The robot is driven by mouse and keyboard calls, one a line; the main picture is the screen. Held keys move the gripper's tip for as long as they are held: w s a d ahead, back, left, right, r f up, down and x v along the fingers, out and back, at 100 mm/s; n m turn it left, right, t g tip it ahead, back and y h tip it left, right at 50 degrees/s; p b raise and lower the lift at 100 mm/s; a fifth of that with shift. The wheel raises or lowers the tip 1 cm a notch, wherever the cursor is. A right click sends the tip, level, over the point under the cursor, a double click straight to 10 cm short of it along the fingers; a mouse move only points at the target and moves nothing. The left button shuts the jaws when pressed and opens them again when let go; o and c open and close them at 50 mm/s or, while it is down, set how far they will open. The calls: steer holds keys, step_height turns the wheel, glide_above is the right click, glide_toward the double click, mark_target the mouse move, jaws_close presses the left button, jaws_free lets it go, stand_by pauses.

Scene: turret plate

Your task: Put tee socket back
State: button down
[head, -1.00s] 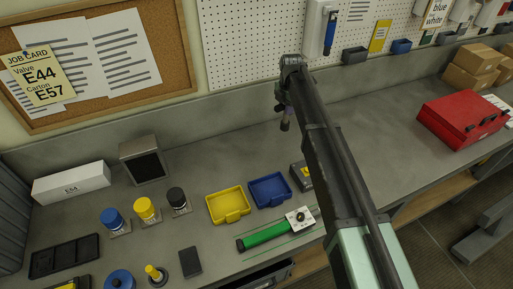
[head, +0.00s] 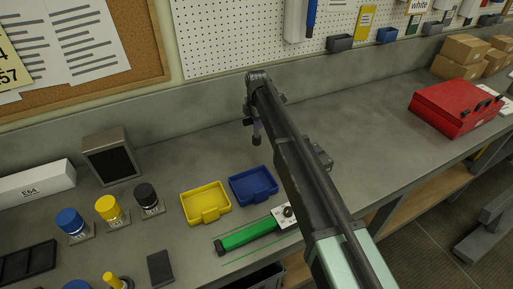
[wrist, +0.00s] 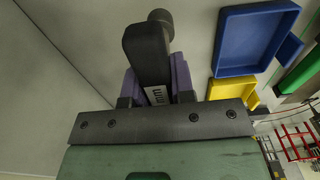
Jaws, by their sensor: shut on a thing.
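My gripper (head: 256,128) hangs above the grey bench, behind the blue tray in the head view. In the wrist view its purple fingers (wrist: 156,85) are shut on a black piece, which I take to be the tee socket (wrist: 148,50). The piece has a round dark end and a white label reading "mm", partly hidden by the fingers. In the head view the held tee socket (head: 257,140) is small, dark and points down, clear of the bench as far as I can tell.
A yellow tray (head: 190,213) and a blue tray (head: 270,189) lie in front of the gripper, with a green-handled tool (head: 248,236) nearer. Capped blue, yellow and black bottles stand left. A red toolbox (head: 455,108) is at right. Pegboard bins (head: 340,43) hang behind.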

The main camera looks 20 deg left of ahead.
mark_target(257, 136)
steer(key=shift+f, duration=0.45)
step_height(257, 136, down, 4)
steer(key=b, duration=0.4)
steer(key=shift+f, duration=0.25)
steer(key=shift+r, duration=0.3)
steer(key=shift+f, duration=0.25)
steer(key=c, duration=1)
jaws_free()
steer(key=shift+o, duration=0.2)
steer(key=shift+r, duration=0.15)
step_height(257, 136, up, 12)
steer(key=p, duration=1.2)
steer(key=shift+r, duration=0.25)
steer(key=shift+f, duration=0.15)
